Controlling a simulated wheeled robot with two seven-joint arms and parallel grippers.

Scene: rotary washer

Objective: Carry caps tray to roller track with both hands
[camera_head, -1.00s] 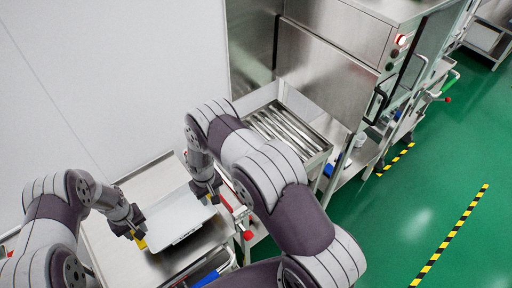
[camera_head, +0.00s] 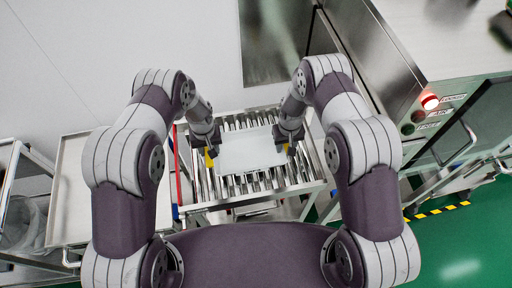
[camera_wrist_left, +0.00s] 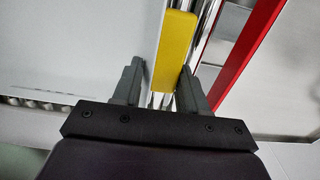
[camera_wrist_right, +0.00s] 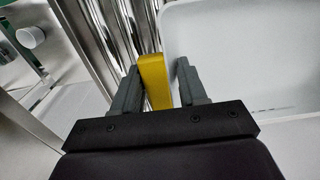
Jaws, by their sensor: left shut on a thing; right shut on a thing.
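The caps tray (camera_head: 250,150) is a white shallow tray with a yellow handle at each end. It is over the roller track (camera_head: 230,187), a metal frame with several shiny rollers. I cannot tell whether it touches the rollers. My left gripper (camera_head: 208,155) is shut on the left yellow handle, which shows between the fingers in the left wrist view (camera_wrist_left: 174,50). My right gripper (camera_head: 290,146) is shut on the right yellow handle, which shows in the right wrist view (camera_wrist_right: 155,80). No caps are visible in the tray.
A steel machine (camera_head: 370,50) with a red lit button (camera_head: 430,102) stands behind and right of the track. A bare metal table (camera_head: 72,190) stands to the left. A red bar (camera_head: 177,165) runs along the track's left side. Green floor lies at the right.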

